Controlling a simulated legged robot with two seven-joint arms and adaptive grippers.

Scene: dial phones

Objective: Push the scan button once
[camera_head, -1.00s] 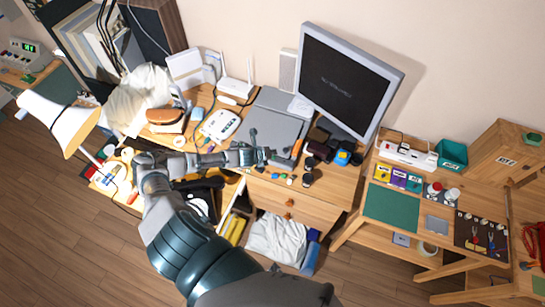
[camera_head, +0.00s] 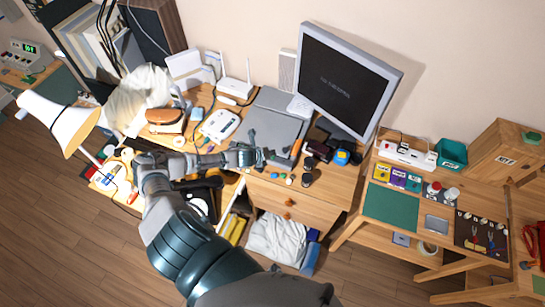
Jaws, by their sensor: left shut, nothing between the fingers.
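A flat grey device (camera_head: 272,122), which looks like a scanner, lies on the wooden desk in front of the monitor. I cannot make out a button marked scan; the device's front edge is partly hidden by my left gripper. My left gripper (camera_head: 262,156) is at that front edge, its fingers shut and empty. I cannot tell whether it touches the device. My left arm comes up from the bottom across the desk's left part. My right gripper is not in view.
A monitor (camera_head: 344,82) with dim text stands behind right. Small coloured items (camera_head: 290,180) lie by the desk's front edge, right of my gripper. A white router (camera_head: 236,88) and a white device (camera_head: 220,125) stand to the left.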

